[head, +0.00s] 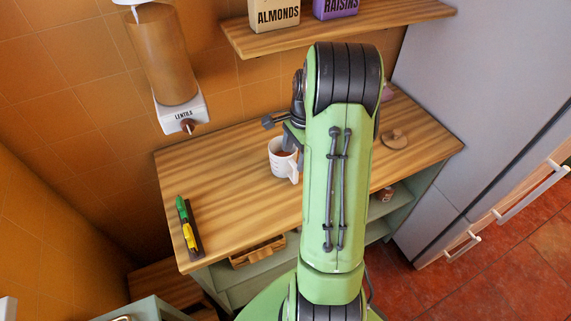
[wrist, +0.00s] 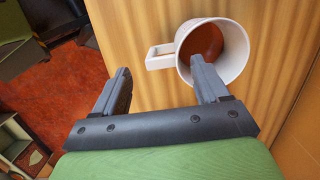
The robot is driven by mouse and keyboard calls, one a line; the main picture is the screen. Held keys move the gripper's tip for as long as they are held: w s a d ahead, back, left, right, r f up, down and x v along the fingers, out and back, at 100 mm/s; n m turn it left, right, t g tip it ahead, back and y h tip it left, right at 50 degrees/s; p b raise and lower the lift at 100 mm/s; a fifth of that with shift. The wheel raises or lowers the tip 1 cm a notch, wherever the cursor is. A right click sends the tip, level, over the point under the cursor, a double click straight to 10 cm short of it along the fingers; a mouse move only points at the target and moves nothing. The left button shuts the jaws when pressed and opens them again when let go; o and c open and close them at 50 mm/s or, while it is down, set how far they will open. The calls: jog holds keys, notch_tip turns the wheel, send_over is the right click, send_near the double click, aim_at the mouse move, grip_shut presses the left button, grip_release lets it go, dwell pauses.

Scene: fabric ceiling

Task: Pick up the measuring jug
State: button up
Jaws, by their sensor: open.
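The measuring jug (head: 281,163) is a white cup with a side handle and faint markings, standing upright on the wooden counter (head: 225,170) left of my arm in the head view. In the wrist view the jug (wrist: 236,47) shows its open mouth and reddish-brown inside, with its square handle pointing left. My gripper (wrist: 160,72) is open and empty. In the wrist view the handle appears between the two fingertips, and the right fingertip overlaps the jug's rim. I cannot tell whether they touch. In the head view my arm hides part of the gripper.
A lentils dispenser (head: 163,60) hangs on the tiled wall. A shelf (head: 340,34) above holds almonds (head: 275,14) and raisins (head: 335,8) boxes. Green and yellow items (head: 187,224) lie at the counter's left end. A wooden lid-like piece (head: 395,140) lies at right, near the grey fridge (head: 470,90).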

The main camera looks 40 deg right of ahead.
aim_at(295, 163)
notch_tip(295, 163, down, 5)
jog(key=shift+w+f, duration=0.1)
jog(key=shift+f, duration=0.05)
jog(key=c, duration=1.1)
